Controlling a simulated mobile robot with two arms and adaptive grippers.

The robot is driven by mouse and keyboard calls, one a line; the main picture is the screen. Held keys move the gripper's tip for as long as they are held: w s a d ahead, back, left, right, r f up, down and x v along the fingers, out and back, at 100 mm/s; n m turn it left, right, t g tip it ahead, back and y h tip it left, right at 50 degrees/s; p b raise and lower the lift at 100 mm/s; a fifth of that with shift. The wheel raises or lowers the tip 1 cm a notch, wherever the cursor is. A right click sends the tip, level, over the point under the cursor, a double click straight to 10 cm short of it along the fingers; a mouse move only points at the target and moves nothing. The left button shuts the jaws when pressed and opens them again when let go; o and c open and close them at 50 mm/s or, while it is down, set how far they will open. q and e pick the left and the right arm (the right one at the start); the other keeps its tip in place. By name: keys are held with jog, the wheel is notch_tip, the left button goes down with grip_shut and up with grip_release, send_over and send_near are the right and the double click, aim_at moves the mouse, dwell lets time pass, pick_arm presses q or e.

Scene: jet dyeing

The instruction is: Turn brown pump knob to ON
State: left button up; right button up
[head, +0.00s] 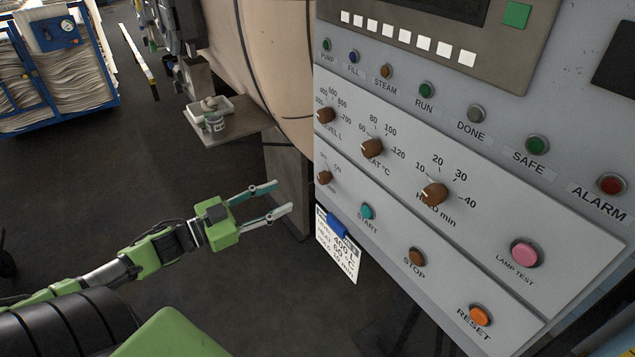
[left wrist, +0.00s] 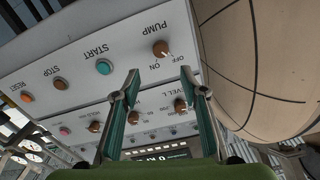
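The brown pump knob (head: 324,177) is at the lower left of the control panel, left of the START button. It also shows in the left wrist view (left wrist: 161,49), upside down under the PUMP label, with its white mark pointing down-right, toward the OFF lettering. My left gripper (head: 283,197) is open and empty, left of the panel and short of the knob. In the left wrist view, its two fingers (left wrist: 161,76) are spread, with the knob beyond the gap between their tips. My right gripper is not in view.
The teal START button (head: 367,211), brown STOP button (head: 416,257) and the level knob (head: 325,115) are close by. A white tag (head: 338,249) hangs below the pump knob. A small shelf (head: 237,129) and a large beige vessel (head: 265,55) stand behind.

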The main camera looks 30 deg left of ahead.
aim_at(320, 179)
pick_arm(q)
jog(key=x, duration=1.2)
jog(key=shift+w, duration=0.15)
jog(key=shift+c, duration=0.5)
jog(key=c, duration=1)
